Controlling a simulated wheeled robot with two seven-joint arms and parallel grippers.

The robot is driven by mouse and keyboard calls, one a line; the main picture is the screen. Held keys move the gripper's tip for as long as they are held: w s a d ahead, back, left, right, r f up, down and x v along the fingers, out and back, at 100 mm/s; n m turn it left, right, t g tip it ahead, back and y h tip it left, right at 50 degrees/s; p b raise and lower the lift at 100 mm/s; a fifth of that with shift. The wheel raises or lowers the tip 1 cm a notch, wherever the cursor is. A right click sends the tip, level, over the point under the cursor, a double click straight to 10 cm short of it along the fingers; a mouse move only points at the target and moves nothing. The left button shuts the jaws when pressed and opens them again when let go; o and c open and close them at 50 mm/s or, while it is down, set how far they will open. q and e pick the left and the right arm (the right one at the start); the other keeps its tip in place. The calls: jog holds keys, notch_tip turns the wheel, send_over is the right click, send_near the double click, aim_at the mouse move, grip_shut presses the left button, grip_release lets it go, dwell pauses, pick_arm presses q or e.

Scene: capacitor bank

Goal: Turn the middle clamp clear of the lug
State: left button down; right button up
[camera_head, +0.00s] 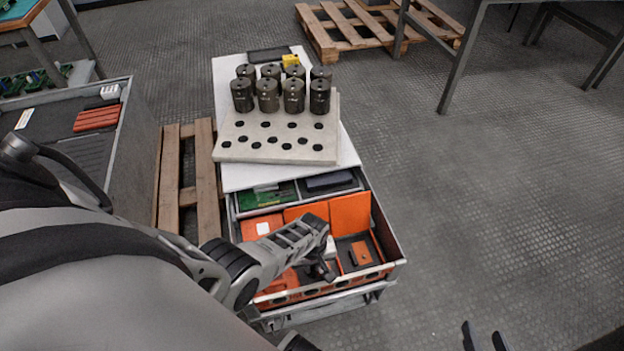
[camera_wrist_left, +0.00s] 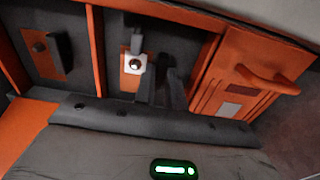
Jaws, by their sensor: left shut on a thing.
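My left gripper (camera_head: 322,270) reaches down into the middle bay of the open orange-walled drawer (camera_head: 394,247). In the left wrist view its dark fingers (camera_wrist_left: 162,88) are closed around a dark piece, which I take to be the middle clamp (camera_wrist_left: 165,62); it is largely hidden by the fingers. Just left of them is a pale square lug plate (camera_wrist_left: 133,65) with a round bolt head, with a grey bar above it. From this view I cannot tell whether the clamp overlaps the lug. My right gripper (camera_head: 485,338) is open and empty at the bottom edge, over the floor.
An orange module with a handle (camera_wrist_left: 250,75) fills the bay to the right in the wrist view. The left bay holds an orange-brown plate (camera_wrist_left: 47,55). Orange dividers (camera_wrist_left: 97,50) stand close by. Several dark capacitors (camera_head: 267,95) stand on a holed board (camera_head: 230,151) behind.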

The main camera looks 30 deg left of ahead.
aim_at(312, 268)
pick_arm(q)
jog(key=shift+n, duration=0.3)
jog(key=c, duration=1.5)
grip_release()
jog(key=shift+o, duration=0.2)
jog(key=shift+r, duration=0.1)
notch_tip(312, 268, up, 8)
jog(key=p, duration=0.8)
